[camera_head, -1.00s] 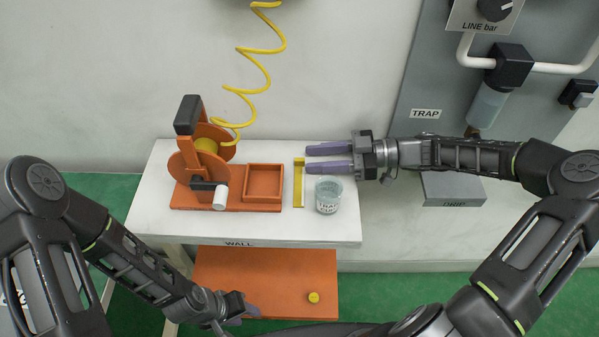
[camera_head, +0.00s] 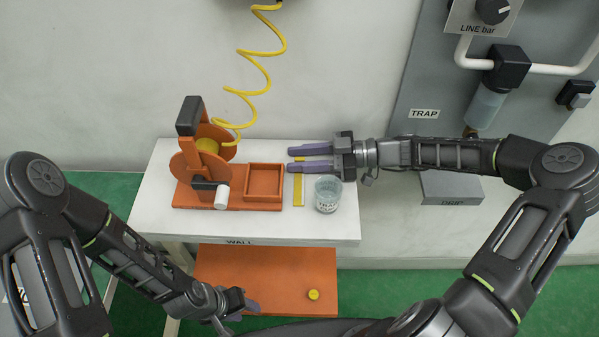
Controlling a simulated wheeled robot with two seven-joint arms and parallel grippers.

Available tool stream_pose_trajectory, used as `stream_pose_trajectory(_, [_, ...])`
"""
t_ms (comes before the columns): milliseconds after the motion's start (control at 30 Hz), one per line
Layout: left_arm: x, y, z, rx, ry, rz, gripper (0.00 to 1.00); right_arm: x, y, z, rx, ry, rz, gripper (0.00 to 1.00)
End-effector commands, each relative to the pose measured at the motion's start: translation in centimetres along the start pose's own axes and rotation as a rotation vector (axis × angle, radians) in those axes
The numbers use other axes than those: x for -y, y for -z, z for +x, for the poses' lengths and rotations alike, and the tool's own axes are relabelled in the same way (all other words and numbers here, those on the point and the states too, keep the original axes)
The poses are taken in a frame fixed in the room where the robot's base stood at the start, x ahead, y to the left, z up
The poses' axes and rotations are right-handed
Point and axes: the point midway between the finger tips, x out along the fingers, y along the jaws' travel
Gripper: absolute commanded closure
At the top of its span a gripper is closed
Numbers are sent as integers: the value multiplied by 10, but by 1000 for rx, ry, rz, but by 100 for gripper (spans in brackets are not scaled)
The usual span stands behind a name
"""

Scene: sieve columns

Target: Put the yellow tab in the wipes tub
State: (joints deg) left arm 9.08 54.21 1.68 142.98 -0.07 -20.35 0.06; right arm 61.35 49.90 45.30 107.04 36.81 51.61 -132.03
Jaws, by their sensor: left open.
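The yellow tab (camera_head: 298,190), a narrow flat strip, lies on the white bench beside the orange tray. A small cup-like tub (camera_head: 328,196) with a printed label, apparently the wipes tub, stands just right of it; the lettering is too small to read fully. My left gripper (camera_head: 255,303) is open, low in front of the bench, over the orange lower shelf.
An orange reel stand (camera_head: 205,165) with a crank and an orange square tray (camera_head: 264,183) occupy the bench's left half. A coiled yellow hose (camera_head: 250,75) hangs above. A yellow round knob (camera_head: 313,295) is on the lower shelf (camera_head: 270,265). The bench's front right is clear.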

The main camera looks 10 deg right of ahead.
Motion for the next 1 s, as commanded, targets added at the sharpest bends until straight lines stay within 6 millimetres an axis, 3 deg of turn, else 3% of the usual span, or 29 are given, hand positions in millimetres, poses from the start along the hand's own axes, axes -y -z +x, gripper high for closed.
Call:
stream_pose_trajectory(367, [0,0,0,0,0,0,59,0,0,0,0,0,0,99])
stream_pose_trajectory(1000, [0,0,0,0,0,0,59,0,3,-1,0,0,-1,100])
